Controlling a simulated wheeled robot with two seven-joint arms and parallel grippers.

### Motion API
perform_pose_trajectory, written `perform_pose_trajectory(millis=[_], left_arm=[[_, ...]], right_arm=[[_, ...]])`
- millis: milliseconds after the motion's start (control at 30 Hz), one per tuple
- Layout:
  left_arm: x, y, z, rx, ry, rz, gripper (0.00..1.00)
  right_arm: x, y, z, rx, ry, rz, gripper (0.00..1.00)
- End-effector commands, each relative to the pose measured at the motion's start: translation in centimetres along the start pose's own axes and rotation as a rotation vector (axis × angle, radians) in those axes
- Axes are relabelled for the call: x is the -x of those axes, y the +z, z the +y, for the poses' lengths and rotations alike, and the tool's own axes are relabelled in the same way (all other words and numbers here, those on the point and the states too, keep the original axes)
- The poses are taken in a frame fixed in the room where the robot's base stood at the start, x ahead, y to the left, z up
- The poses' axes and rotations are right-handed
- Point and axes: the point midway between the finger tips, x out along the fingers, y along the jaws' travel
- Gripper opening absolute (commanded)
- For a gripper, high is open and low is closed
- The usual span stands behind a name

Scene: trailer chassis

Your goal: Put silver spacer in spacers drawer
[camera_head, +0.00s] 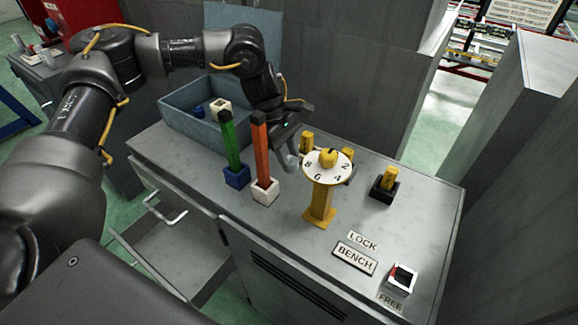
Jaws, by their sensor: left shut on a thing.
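My left gripper (286,148) reaches in over the bench top from the back, beside the yellow numbered dial. It is shut on a small greyish piece (292,161), apparently the silver spacer, mostly hidden by the fingers. I cannot tell whether the piece touches the bench top. A drawer (165,252) stands pulled out from the bench front at the lower left, and its visible floor looks bare. No label on it is readable. My right gripper is not in view.
A green bar (229,145) in a blue block and an orange bar (260,155) in a white block stand upright left of the gripper. A blue-grey bin (190,128) is behind them. The dial post (320,200) stands close right.

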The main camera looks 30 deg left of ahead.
Motion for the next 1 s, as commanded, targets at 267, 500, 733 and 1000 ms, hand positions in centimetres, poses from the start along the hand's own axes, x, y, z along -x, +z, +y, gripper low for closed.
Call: perform_pose_trajectory(millis=[267, 500, 733, 1000], left_arm=[[-2.9, -1.2, -0.1, 0.002, -0.003, 0.001, 0.00], [-3.5, -1.4, 0.0, 0.000, 0.000, 0.000, 0.00], [-3.9, -1.6, 0.0, 0.001, -0.001, 0.001, 0.31], [-3.8, -1.6, 0.0, 0.001, -0.001, 0.001, 0.50]], right_arm=[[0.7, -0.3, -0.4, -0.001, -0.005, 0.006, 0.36], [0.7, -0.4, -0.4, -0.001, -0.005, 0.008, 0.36], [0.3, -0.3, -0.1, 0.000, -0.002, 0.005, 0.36], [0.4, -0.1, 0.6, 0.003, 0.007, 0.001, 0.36]])
